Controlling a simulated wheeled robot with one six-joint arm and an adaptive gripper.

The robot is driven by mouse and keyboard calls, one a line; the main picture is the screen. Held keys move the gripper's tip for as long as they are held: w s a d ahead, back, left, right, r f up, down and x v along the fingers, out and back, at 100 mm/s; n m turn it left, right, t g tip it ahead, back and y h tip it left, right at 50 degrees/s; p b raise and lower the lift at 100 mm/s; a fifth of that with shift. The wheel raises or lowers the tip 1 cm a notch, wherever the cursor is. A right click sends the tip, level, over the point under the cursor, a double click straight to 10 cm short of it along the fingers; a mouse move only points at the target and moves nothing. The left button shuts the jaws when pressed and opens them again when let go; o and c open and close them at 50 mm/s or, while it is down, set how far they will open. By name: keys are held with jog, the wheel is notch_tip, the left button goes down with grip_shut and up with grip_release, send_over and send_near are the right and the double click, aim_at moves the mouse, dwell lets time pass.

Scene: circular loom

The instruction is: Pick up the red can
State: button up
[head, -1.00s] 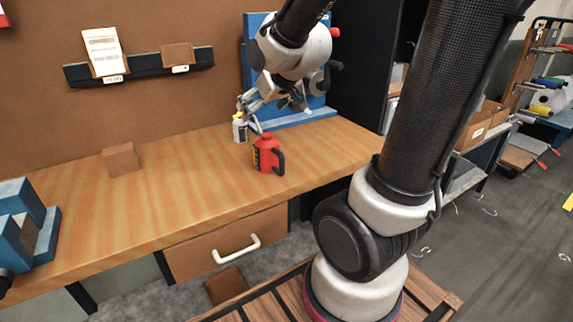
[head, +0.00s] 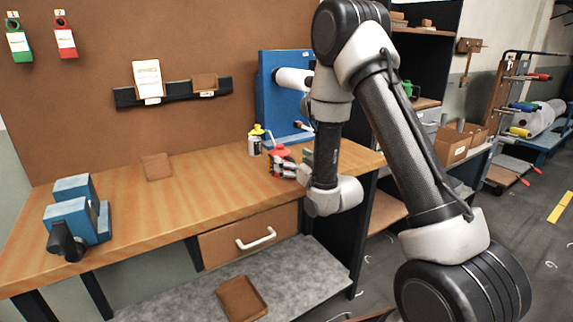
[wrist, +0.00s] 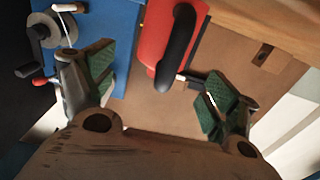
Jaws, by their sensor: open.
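The red can (head: 280,151) stands on the wooden workbench (head: 200,185), near its right end; my gripper hides its lower part in the head view. In the wrist view the red can (wrist: 153,36) shows at the top with its black handle (wrist: 178,45) towards me. My gripper (head: 287,169) is at the can's near side. In the wrist view my gripper (wrist: 160,82) is open, its green-padded fingers spread to the left and right of the can and handle. A gap shows between the handle and each pad. Contact cannot be told from the head view.
A white bottle with a yellow cap (head: 255,141) stands just behind and left of the can. A blue panel (head: 278,90) rises behind it. A brown block (head: 156,167) and a blue vise-like device (head: 78,210) are farther left. The bench between is clear.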

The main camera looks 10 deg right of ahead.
aim_at(286, 156)
jog(key=x, duration=0.5)
jog(key=shift+w+a+r, duration=0.2)
jog(key=c, duration=1.4)
jog(key=shift+o, duration=0.2)
notch_tip(286, 156, up, 10)
jog(key=shift+r, duration=0.1)
